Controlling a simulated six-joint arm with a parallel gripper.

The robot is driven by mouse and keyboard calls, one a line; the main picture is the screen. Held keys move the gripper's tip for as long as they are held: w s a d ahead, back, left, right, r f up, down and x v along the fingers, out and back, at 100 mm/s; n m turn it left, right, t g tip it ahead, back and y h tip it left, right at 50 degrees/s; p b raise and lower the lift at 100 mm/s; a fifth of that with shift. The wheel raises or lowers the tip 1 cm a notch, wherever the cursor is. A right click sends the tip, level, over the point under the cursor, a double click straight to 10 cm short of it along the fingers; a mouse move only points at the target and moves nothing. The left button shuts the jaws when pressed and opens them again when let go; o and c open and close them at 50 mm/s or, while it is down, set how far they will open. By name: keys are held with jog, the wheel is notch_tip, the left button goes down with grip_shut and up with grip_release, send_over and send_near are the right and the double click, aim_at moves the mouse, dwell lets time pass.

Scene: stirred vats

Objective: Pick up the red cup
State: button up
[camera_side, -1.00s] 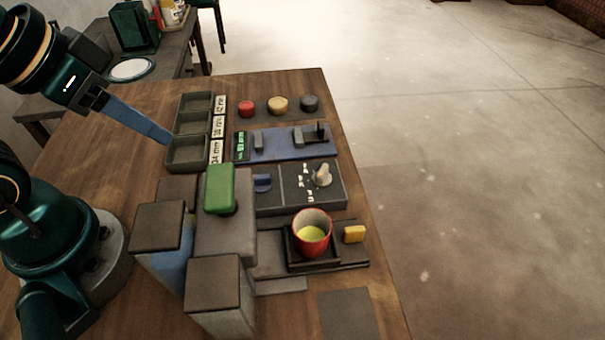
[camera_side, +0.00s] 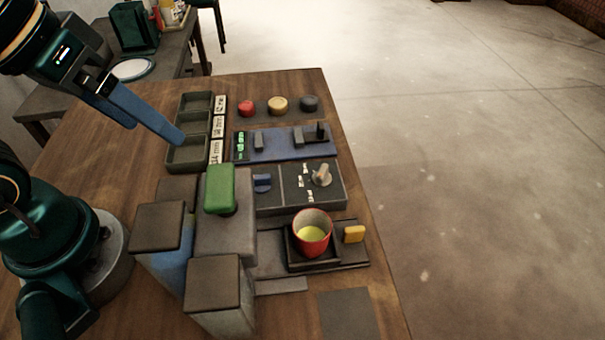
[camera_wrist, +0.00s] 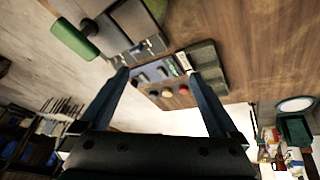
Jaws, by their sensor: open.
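The red cup (camera_side: 312,234) stands upright on a dark square tray (camera_side: 327,264) at the front right of the table and holds yellow-green liquid. My gripper (camera_side: 181,139) is at the left in the side view, over the dark sectioned bin, well apart from the cup. In the wrist view my gripper (camera_wrist: 156,78) shows two blue fingers spread wide with nothing held between them. I cannot make out the cup in the wrist view.
Vats with brown lids (camera_side: 160,226) and a green-handled unit (camera_side: 220,189) stand between my base and the cup. A yellow block (camera_side: 354,233) sits right of the cup. Behind are a knob panel (camera_side: 320,175), a blue slider panel (camera_side: 285,146) and the sectioned bin (camera_side: 173,154).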

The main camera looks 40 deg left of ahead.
jog(key=w+d+r+n+g+h, duration=0.4)
jog(key=w+d+n+g+h, duration=0.25)
jog(key=w+d, duration=0.2)
jog(key=w+f+n+g+h, duration=0.1)
jog(key=w+f+g, duration=0.1)
jog(key=f, duration=0.2)
jog(key=w+f+g+h, duration=0.1)
jog(key=w+f, duration=0.1)
jog(key=f, duration=0.1)
jog(key=w+f+n+g+h, duration=0.1)
jog(key=w+f+g, duration=0.1)
jog(key=f, duration=0.2)
jog(key=shift+w+d+f+n+g, duration=0.1)
jog(key=shift+w+f+n+g, duration=0.15)
jog(key=shift+f+n+g, duration=0.1)
jog(key=shift+f, duration=0.1)
send_near(318, 243)
jog(key=shift+w+d+f, duration=0.1)
jog(key=shift+d+f, duration=0.05)
jog(key=shift+f, duration=0.7)
jog(key=shift+r+x, duration=0.2)
jog(key=shift+x, duration=2.4)
jog(key=c, duration=1.4)
jog(key=shift+c, duration=0.2)
